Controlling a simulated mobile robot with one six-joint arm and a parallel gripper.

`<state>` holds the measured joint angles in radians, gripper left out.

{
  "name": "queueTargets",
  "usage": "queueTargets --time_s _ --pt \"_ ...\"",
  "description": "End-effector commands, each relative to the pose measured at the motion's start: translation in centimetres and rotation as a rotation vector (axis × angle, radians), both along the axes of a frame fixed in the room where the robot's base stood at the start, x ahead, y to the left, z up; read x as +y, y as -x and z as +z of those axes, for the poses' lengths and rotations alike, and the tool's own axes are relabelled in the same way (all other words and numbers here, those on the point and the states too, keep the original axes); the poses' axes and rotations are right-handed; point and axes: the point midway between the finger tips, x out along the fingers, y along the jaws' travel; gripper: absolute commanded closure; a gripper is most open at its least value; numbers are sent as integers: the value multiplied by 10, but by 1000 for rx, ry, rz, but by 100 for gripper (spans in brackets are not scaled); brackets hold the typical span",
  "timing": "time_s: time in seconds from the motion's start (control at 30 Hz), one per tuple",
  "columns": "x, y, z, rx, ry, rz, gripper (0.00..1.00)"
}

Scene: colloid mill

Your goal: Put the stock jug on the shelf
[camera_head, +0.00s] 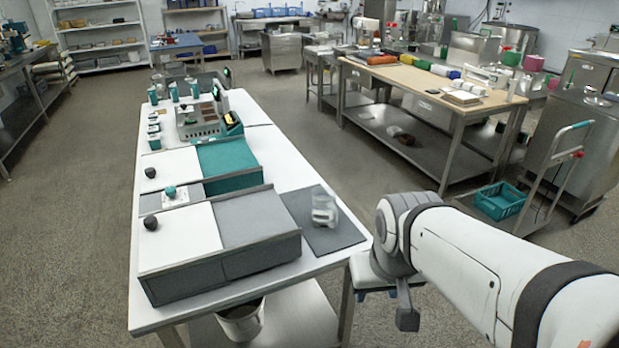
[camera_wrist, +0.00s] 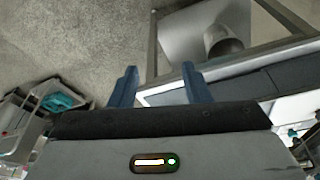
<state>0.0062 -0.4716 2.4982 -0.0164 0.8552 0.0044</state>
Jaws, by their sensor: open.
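A clear vessel (camera_head: 324,201) with a white part low on it stands upright on a dark grey mat (camera_head: 340,241) at the right side of the white table. I cannot tell which of the two is the stock jug. My gripper (camera_wrist: 158,84) has two blue fingers spread apart with nothing between them. It is beside the table's right edge, apart from both vessels; in the head view my arm mostly hides it.
Grey and white boxed units (camera_head: 222,262) fill the table's near half, limiting free top space. A steel table leg (camera_wrist: 152,42) stands ahead of my fingers. A trolley with a teal crate (camera_head: 500,201) is to the right. The left floor is clear.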

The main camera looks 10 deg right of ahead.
Motion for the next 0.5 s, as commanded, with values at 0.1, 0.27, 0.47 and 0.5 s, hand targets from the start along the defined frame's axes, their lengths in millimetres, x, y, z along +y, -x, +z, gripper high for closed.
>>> queueTargets --time_s 0.1,0.27,0.47,0.5 --pt "-16 -35 -26 -96 33 -2 56" --pt "-39 -112 -62 -335 88 -11 56" --pt "-52 -204 -99 -666 90 36 56" --pt "-50 -219 -106 -728 71 64 56"
